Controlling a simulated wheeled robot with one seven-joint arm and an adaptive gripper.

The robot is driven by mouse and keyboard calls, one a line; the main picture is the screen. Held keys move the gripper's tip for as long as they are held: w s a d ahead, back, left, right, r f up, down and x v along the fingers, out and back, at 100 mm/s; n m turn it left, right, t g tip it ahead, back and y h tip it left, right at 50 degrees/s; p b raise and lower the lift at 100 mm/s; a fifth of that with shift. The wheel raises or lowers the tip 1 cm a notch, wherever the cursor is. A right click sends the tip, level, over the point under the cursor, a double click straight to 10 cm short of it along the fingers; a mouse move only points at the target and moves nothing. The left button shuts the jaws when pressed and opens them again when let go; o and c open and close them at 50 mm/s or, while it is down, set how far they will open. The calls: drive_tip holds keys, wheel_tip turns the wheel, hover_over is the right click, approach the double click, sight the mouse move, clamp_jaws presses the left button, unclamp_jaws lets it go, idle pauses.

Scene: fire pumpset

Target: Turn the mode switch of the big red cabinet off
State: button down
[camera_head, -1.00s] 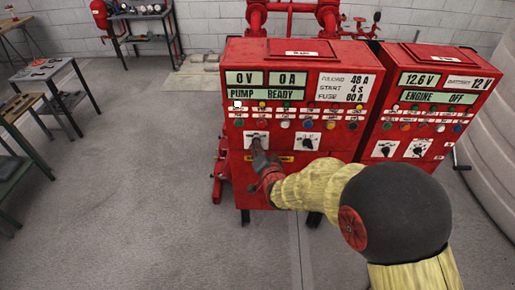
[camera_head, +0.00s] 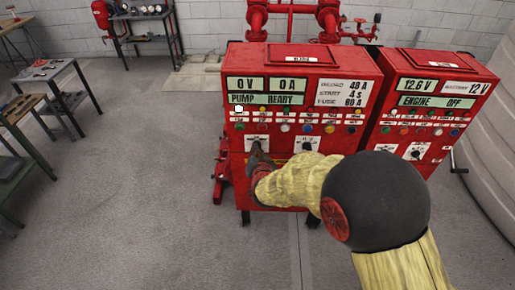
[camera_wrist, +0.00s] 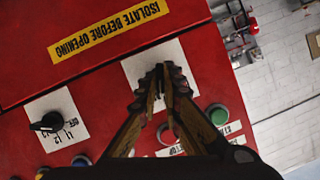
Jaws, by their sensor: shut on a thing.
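The big red cabinet (camera_head: 300,60) stands in the middle of the head view. Its display reads "PUMP READY". On its lower left front is a white switch plate (camera_head: 257,139), which is also in the wrist view (camera_wrist: 187,57). My gripper (camera_head: 257,150) reaches this plate from the front. In the wrist view, my gripper (camera_wrist: 163,71) has its fingertips close together over the middle of the plate, shut on the mode switch knob. The knob itself is hidden between the fingers, so its setting cannot be read.
A second switch (camera_head: 307,145) with a black knob sits to the right on the same cabinet; it is at the left in the wrist view (camera_wrist: 48,122). A smaller red cabinet (camera_head: 440,65) reads "ENGINE OFF". Workbenches (camera_head: 45,75) stand at left; the floor between is clear.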

drive_tip(key=shift+a+r+n+h+p, duration=0.15)
drive_tip(key=shift+n+h+p, duration=0.85)
drive_tip(key=shift+p, duration=1.05)
drive_tip(key=shift+n, duration=0.3)
drive_tip(key=c, duration=2)
unclamp_jaws()
drive_tip(key=shift+o, duration=0.2)
drive_tip(key=v, duration=1.1)
drive_tip(key=shift+s+r, duration=0.2)
drive_tip(key=shift+s, duration=0.15)
